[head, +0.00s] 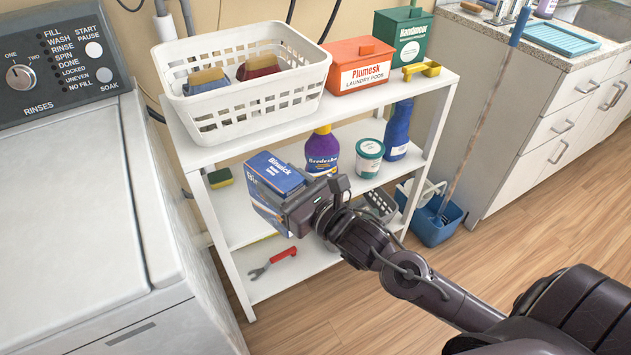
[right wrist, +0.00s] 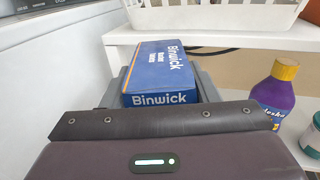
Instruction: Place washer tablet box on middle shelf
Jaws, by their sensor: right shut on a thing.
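The washer tablet box is a blue box marked Binwick (head: 272,172), in the head view at the front left of the white shelf unit. It also shows in the right wrist view (right wrist: 160,75). My right gripper (head: 290,205) is shut on the box and holds it tilted, in front of the middle shelf (head: 235,222). The gripper hides the box's lower part, and I cannot tell whether the box touches the shelf. My left gripper is not in view.
On the middle shelf stand a purple bottle (head: 322,152), a white-green tub (head: 369,158), a blue bottle (head: 398,130) and a sponge (head: 220,178). A white basket (head: 245,95) is on top. A red-handled wrench (head: 273,262) lies below. The washer (head: 75,200) stands left.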

